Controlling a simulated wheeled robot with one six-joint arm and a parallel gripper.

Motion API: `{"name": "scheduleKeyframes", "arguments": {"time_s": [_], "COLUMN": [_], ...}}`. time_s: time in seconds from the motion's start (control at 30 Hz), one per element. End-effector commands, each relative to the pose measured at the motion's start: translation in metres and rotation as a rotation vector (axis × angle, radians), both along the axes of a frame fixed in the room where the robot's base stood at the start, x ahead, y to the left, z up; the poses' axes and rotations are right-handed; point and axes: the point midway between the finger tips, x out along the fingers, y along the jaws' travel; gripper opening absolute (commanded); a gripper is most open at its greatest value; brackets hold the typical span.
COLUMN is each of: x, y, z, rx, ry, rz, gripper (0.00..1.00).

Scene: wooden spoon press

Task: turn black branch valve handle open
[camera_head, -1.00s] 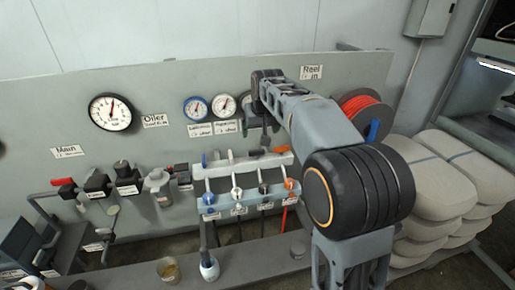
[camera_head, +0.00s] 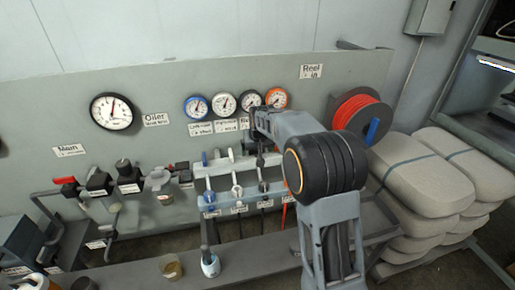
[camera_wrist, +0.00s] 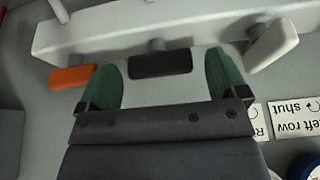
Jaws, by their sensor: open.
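The black branch valve handle (camera_wrist: 160,63) shows in the wrist view as a short dark bar below a pale manifold rail (camera_wrist: 110,28). My gripper (camera_wrist: 162,76) is open, with one green-padded finger on each side of the black handle. A gap shows between the handle and each pad, and I cannot tell whether either touches. In the head view my gripper (camera_head: 261,158) is at the valve rail, and the black handle is hidden behind it.
An orange handle (camera_wrist: 72,77) lies close outside the left finger, and a white handle (camera_wrist: 272,45) is outside the right finger. Labels (camera_wrist: 293,120) are at lower right. In the head view, gauges (camera_head: 224,103) sit above the rail and a red reel (camera_head: 360,115) is to the right.

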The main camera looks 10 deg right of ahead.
Motion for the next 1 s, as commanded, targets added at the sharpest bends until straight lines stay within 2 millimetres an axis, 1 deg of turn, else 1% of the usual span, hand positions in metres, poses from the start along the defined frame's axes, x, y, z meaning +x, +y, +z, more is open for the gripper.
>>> {"name": "scheduleKeyframes", "arguments": {"time_s": [0.2, 0.23, 0.73, 0.77, 1.0], "x": [0.0000, 0.0000, -0.0001, -0.0001, 0.0001], "y": [0.0002, 0.0002, 0.0002, -0.0030, -0.0014], "z": [-0.0004, -0.0004, 0.0000, -0.0001, -0.0004], "rx": [0.000, 0.000, 0.000, 0.000, 0.000], "ry": [0.000, 0.000, 0.000, 0.000, 0.000], "rz": [0.000, 0.000, 0.000, -0.001, 0.037], "gripper": [0.92, 0.90, 0.42, 0.42, 0.42]}}
